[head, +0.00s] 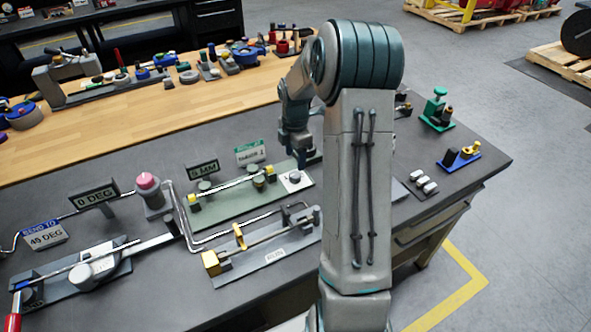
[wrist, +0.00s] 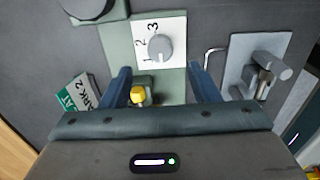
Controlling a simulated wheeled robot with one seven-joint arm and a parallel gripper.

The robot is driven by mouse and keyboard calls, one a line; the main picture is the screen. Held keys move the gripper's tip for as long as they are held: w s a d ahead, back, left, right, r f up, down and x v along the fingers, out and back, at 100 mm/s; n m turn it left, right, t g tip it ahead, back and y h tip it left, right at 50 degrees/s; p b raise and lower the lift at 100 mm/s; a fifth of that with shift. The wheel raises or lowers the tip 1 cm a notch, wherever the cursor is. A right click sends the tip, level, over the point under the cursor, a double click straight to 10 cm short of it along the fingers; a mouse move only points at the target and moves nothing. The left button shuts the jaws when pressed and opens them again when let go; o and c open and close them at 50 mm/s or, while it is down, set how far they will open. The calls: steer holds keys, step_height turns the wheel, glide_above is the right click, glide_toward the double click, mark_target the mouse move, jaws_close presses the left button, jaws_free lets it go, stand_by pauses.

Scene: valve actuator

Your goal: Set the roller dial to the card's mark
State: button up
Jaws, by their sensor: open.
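The roller dial is a round grey knob (wrist: 158,48) on a white plate (wrist: 178,28) marked 1, 2 and 3. I cannot make out which mark it points to. In the head view the dial (head: 295,177) sits at the right end of a green base plate (head: 235,208). The green and white card stands behind it in the head view (head: 250,152); in the wrist view the card (wrist: 78,98) is tilted and appears to read "MARK 2". My gripper (wrist: 162,75) is open, its blue fingers apart on either side below the dial, holding nothing. In the head view it is partly hidden by my arm.
A yellow-topped part (wrist: 138,95) lies between the finger bases in the wrist view. A grey plate with a metal fitting (wrist: 262,75) is to the right. A "5 MM" sign (head: 203,168) stands left of the card. A slide fixture (head: 265,248) lies in front.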

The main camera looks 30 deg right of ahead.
mark_target(295, 174)
step_height(295, 174, down, 7)
steer(key=shift+f+p, duration=0.1)
steer(key=shift+p, duration=0.4)
steer(key=c, duration=1)
